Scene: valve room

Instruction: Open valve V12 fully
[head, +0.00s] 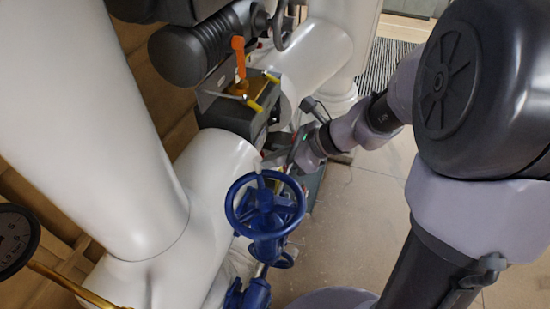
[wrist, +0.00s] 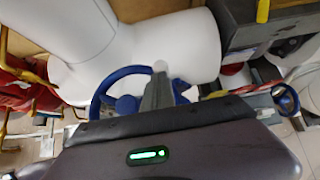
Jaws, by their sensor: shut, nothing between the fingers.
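A blue handwheel (head: 265,203) with spokes stands on a blue stem in front of the white pipe in the head view. No V12 label is readable, so I cannot tell which valve is V12. My gripper (head: 272,161) is just above and behind the wheel's upper rim. In the wrist view my gripper (wrist: 160,72) is shut and empty, its fingers together in front of a blue wheel (wrist: 103,90). The fingers and the gripper body hide much of that wheel. I cannot tell whether the fingertips touch its rim.
Large white pipes (head: 85,110) fill the left. A dark actuator box with an orange lever (head: 239,57) sits above the wheel. A gauge (head: 15,238) is at the left edge. Red parts (wrist: 25,100) show in the wrist view. Tiled floor (head: 350,230) is open at lower right.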

